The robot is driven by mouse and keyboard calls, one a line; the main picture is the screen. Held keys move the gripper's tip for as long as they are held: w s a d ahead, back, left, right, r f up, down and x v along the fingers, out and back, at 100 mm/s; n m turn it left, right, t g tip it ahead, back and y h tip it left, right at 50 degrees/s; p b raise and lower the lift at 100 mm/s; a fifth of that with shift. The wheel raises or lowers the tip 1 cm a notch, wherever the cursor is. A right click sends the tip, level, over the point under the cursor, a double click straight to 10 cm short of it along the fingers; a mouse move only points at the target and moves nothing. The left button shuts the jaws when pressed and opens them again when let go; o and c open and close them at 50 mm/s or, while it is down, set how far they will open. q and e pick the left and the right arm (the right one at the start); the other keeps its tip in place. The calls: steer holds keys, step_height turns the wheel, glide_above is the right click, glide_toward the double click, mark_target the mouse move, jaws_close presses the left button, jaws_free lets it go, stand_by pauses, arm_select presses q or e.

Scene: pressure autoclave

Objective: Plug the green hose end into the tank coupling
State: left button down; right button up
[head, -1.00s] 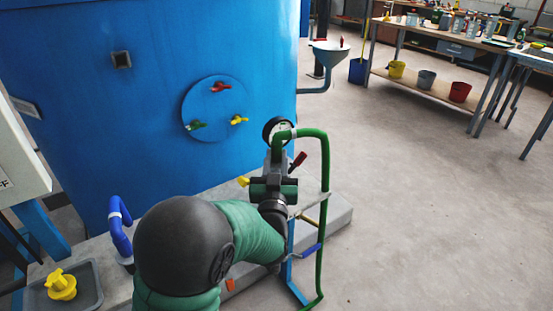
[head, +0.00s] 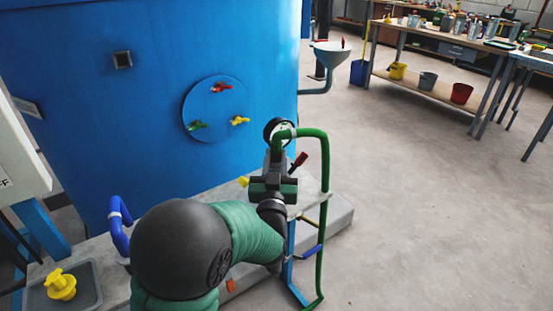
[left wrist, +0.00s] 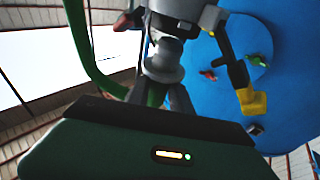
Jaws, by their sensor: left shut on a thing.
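The green hose (head: 325,190) rises from the floor, bends over a stand and turns down behind the gauge towards my left gripper (head: 276,165). My left gripper is shut on the green hose end, largely hidden by the gripper in the head view. In the left wrist view, my fingers (left wrist: 163,98) meet below a grey stepped fitting (left wrist: 163,62), and the green hose (left wrist: 84,40) runs at upper left. I cannot tell whether the hose end is seated in the tank coupling. My right gripper is not in view.
The blue tank (head: 60,90) fills the left, with red, green and yellow handles on its round plate (head: 205,100). A red lever (head: 298,161) and pressure gauge (head: 273,128) are close to my gripper. Right floor is open.

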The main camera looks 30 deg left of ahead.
mark_target(277, 171)
arm_select(q)
steer(key=shift+f+b, duration=2)
steer(key=shift+f, duration=0.15)
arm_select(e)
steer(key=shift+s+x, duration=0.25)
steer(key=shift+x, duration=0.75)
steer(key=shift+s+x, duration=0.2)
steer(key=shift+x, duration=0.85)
arm_select(q)
steer(key=c, duration=1.1)
jaws_free()
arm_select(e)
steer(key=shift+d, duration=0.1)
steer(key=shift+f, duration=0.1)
